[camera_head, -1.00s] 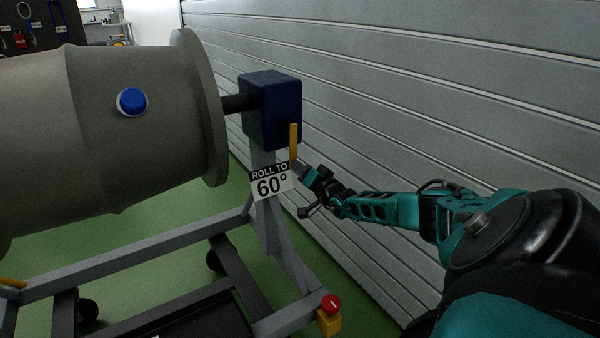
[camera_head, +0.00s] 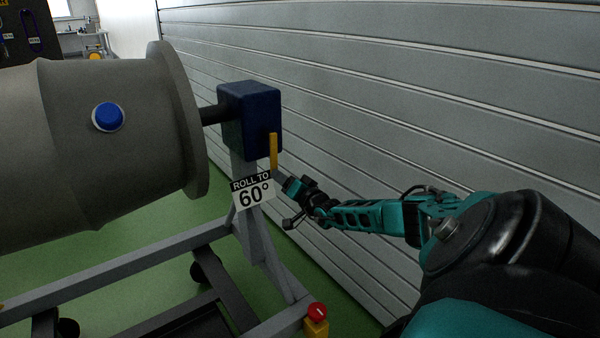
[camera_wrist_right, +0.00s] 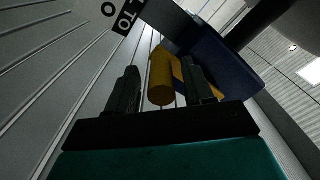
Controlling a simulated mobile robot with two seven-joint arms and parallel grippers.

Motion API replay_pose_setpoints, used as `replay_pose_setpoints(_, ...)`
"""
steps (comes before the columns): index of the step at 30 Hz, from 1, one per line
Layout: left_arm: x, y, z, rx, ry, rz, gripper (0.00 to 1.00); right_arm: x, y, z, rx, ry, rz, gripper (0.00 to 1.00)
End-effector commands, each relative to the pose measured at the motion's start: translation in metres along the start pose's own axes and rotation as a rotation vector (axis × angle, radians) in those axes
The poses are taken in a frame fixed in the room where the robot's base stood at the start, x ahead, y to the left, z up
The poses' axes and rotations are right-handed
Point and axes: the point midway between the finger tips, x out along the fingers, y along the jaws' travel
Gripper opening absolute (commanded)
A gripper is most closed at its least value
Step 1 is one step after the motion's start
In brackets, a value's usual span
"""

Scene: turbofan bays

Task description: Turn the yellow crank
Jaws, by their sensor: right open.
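The yellow crank (camera_head: 273,151) hangs upright on the near face of the dark blue gearbox (camera_head: 243,122) at the end of the stand. My right gripper (camera_head: 282,179) is just below and beside the crank's lower end. In the right wrist view the crank's yellow grip (camera_wrist_right: 161,80) shows between the two open fingers of my right gripper (camera_wrist_right: 160,68); I cannot tell whether either finger touches it. The gearbox (camera_wrist_right: 228,65) is behind it. A sign reading "ROLL TO 60°" (camera_head: 252,192) is on the stand below the gearbox. My left gripper is not in view.
The large grey engine casing (camera_head: 110,140) with a blue cap (camera_head: 108,117) joins the gearbox by a dark shaft. The wheeled grey stand (camera_head: 130,257) carries a red knob (camera_head: 316,310) low down. A ribbed grey wall (camera_head: 400,110) is close behind my right arm.

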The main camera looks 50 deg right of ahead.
Motion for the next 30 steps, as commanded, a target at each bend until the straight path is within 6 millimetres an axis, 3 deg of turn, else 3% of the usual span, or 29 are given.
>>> replay_pose_setpoints(17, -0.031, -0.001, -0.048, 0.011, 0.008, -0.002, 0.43, -0.091, -0.002, -0.003, -0.002, -0.003, 0.003, 0.52)
replay_pose_setpoints(24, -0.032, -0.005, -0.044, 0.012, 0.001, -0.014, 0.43, -0.116, -0.001, -0.002, -0.001, 0.000, 0.002, 0.52)
replay_pose_setpoints(30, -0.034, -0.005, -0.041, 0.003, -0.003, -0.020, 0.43, -0.121, 0.000, -0.002, -0.001, 0.003, 0.001, 0.52)
